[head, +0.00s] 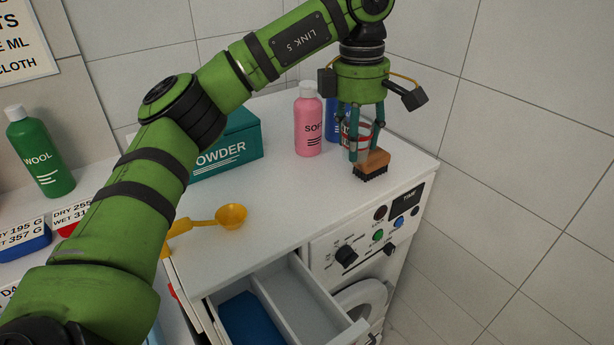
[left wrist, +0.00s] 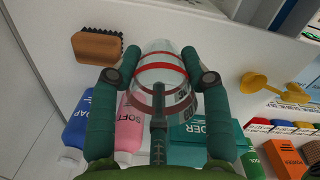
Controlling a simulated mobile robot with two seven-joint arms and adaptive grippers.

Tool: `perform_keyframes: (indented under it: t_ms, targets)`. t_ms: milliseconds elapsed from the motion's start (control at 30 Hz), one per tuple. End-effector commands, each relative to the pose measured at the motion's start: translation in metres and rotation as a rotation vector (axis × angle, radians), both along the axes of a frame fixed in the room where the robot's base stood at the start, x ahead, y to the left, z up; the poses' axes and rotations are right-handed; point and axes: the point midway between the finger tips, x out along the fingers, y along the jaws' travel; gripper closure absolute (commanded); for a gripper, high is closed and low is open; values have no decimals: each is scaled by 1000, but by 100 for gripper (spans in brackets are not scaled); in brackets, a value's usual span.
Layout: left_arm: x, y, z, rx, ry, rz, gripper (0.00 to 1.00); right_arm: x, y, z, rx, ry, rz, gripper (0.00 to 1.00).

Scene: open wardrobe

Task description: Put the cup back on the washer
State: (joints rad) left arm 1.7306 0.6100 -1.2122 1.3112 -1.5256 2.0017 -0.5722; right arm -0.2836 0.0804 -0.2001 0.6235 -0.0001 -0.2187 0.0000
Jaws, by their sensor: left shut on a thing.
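The clear cup with red bands (head: 355,133) is between the fingers of my left gripper (head: 362,146), over the back right part of the white washer's top (head: 290,190). In the left wrist view the cup (left wrist: 160,70) sits between both fingertips (left wrist: 160,78), and the gripper is shut on it. I cannot tell whether the cup's base touches the washer top. Fingers and the brush hide part of the cup in the head view. My right gripper is not in view.
A wooden brush (head: 373,163) lies close in front of the cup. A pink SOFT bottle (head: 308,122), a blue bottle (head: 333,120) and a teal powder box (head: 232,145) stand nearby. A yellow scoop (head: 230,216) lies near the front left. The detergent drawer (head: 303,290) is open.

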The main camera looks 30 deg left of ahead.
Motion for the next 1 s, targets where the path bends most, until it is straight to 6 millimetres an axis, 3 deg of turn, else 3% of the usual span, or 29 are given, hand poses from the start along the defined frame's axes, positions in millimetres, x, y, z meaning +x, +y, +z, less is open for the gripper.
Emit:
perform_keyframes:
  t_ms: [200, 400, 633, 833, 1000]
  targets:
    - [-18, 50, -27, 1, 4, 6, 87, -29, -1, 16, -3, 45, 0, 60]
    - [-31, 85, -50, 1, 3, 5, 87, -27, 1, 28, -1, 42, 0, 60]
    - [-35, 96, -65, 0, 2, 0, 87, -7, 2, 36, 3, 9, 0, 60]
    - [-35, 96, -92, 0, 3, 0, 87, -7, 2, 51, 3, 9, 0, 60]
    - [-34, 95, -101, 0, 0, 0, 87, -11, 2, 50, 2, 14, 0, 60]
